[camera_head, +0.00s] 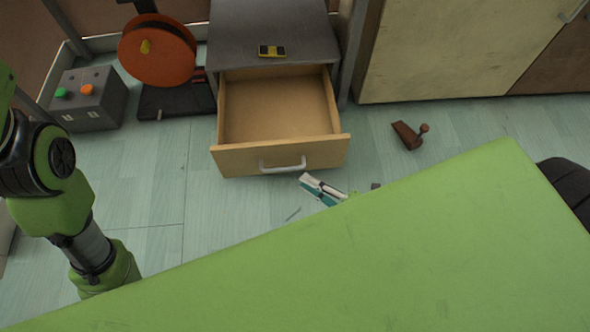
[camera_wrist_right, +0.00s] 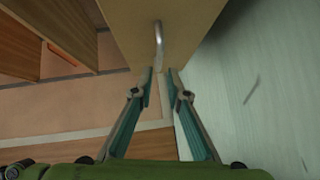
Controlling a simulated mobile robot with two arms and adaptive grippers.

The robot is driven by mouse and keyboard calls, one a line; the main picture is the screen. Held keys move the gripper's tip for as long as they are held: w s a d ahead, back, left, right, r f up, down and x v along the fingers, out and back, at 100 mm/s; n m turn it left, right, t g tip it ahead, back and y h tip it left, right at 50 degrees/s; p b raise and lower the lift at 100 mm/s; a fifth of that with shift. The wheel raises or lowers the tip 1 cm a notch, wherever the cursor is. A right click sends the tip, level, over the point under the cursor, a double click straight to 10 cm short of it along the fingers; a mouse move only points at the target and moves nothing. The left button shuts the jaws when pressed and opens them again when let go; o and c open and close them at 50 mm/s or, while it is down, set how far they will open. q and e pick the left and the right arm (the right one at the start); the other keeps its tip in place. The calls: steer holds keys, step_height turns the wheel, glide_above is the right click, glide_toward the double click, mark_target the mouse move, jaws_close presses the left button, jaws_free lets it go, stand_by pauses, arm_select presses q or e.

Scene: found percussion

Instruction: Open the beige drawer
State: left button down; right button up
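The beige drawer (camera_head: 232,158) is pulled well out of the grey cabinet (camera_head: 235,30), and its inside looks empty. Its pale curved handle (camera_head: 283,169) is on the front panel. My right gripper (camera_head: 308,180) is just below and right of the handle, near the drawer front; my green body hides its arm.
A yellow and black device (camera_head: 272,51) lies on the cabinet top. An orange disc (camera_head: 158,55) and a grey box with green and orange buttons (camera_head: 90,98) stand at left. A brown wedge-like object (camera_head: 407,135) lies on the floor at right. A beige cupboard (camera_head: 450,50) stands behind it.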

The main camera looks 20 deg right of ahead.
steer(key=shift+v, duration=1.5)
steer(key=shift+r, duration=0.15)
